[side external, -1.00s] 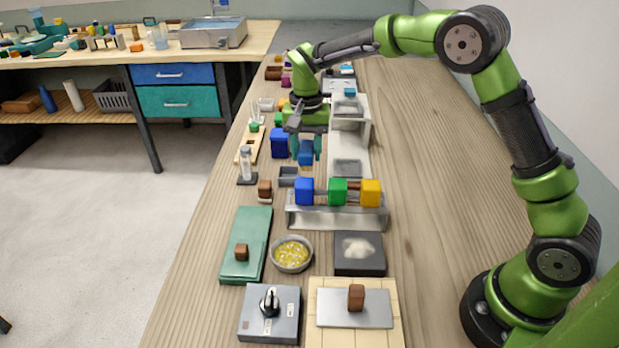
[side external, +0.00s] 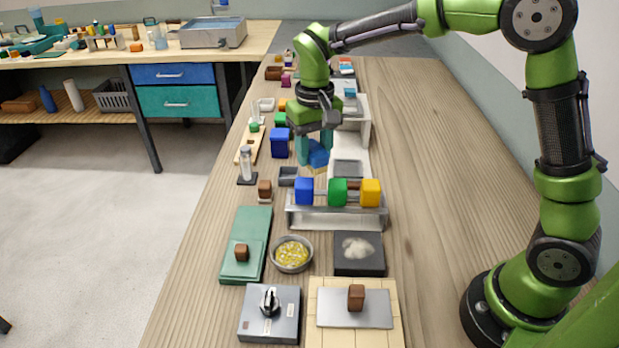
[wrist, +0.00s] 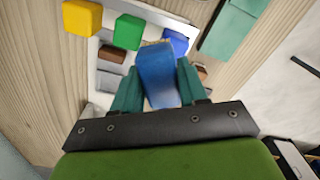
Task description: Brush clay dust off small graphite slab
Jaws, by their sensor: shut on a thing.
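The small graphite slab (side external: 344,267) is a dark square on the table in the side view, with a pale patch of clay dust (side external: 357,247) on top. My gripper (side external: 315,157) is shut on a blue-handled brush (side external: 319,154) with a tan lower end. The brush is tilted in the air behind the rack of coloured blocks, well short of the slab. In the wrist view the brush (wrist: 157,75) sits between my teal fingers (wrist: 155,92). The slab cannot be made out in the wrist view.
A metal rack (side external: 335,218) with blue, green and yellow blocks stands between brush and slab. A bowl of yellow bits (side external: 291,253), a green board (side external: 246,223), a knob box (side external: 252,325) and a tan tiled board (side external: 330,339) surround the slab. The table's right side is clear.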

